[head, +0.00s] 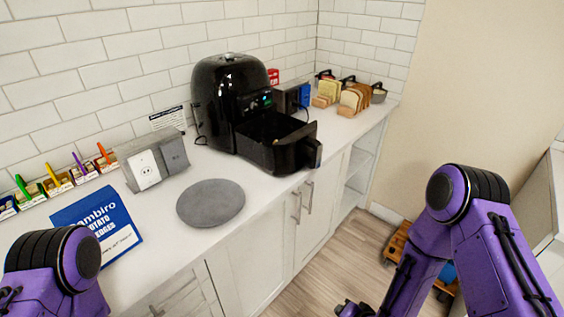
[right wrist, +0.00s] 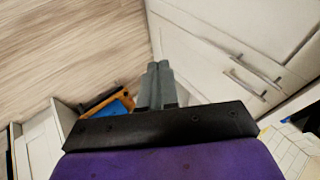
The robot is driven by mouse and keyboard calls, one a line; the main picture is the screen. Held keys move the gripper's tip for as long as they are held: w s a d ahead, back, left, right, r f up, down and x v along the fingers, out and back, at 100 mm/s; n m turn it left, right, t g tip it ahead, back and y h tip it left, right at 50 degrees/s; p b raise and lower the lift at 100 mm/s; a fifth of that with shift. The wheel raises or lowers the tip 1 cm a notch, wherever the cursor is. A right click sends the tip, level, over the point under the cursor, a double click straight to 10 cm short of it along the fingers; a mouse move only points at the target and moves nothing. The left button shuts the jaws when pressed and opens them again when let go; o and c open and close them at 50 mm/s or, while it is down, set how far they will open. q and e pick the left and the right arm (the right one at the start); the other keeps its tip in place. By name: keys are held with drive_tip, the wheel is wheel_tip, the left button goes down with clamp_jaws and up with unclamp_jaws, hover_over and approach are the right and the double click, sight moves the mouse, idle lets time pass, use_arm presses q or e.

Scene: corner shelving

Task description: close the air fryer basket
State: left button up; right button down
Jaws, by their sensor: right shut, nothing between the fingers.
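The black air fryer (head: 225,98) stands on the white counter against the tiled wall in the head view. Its basket (head: 272,143) is pulled out toward the front, with the black handle (head: 311,152) at the counter's front edge. My right gripper (right wrist: 158,75) is shut and empty in the right wrist view, above the floor in front of the cabinets and apart from the basket. In the head view only part of it (head: 350,308) shows at the bottom edge. My left arm shows at the lower left; its gripper is out of frame.
A round grey mat (head: 211,202) lies left of the basket. A grey outlet box (head: 153,160) and a blue potato wedges packet (head: 98,225) are farther left. Bread in a rack (head: 354,98) stands right. An orange cart (head: 399,243) is on the floor. Cabinet handles (head: 302,202) protrude below the counter.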

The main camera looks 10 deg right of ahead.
drive_tip(key=w+a+r+m+t+y, duration=0.1)
drive_tip(key=w+r+m+t+y, duration=0.15)
drive_tip(key=w+r, duration=0.65)
drive_tip(key=t+y+p, duration=0.2)
drive_tip(key=t+y, duration=0.2)
drive_tip(key=t, duration=0.2)
approach(296, 160)
drive_tip(key=p+x, duration=0.3)
drive_tip(key=x, duration=0.3)
drive_tip(key=shift+w+r+p, duration=0.1)
drive_tip(key=shift+r+p, duration=0.05)
drive_tip(key=shift+p, duration=0.2)
drive_tip(key=shift+w+a, duration=0.2)
drive_tip(key=shift+w, duration=0.05)
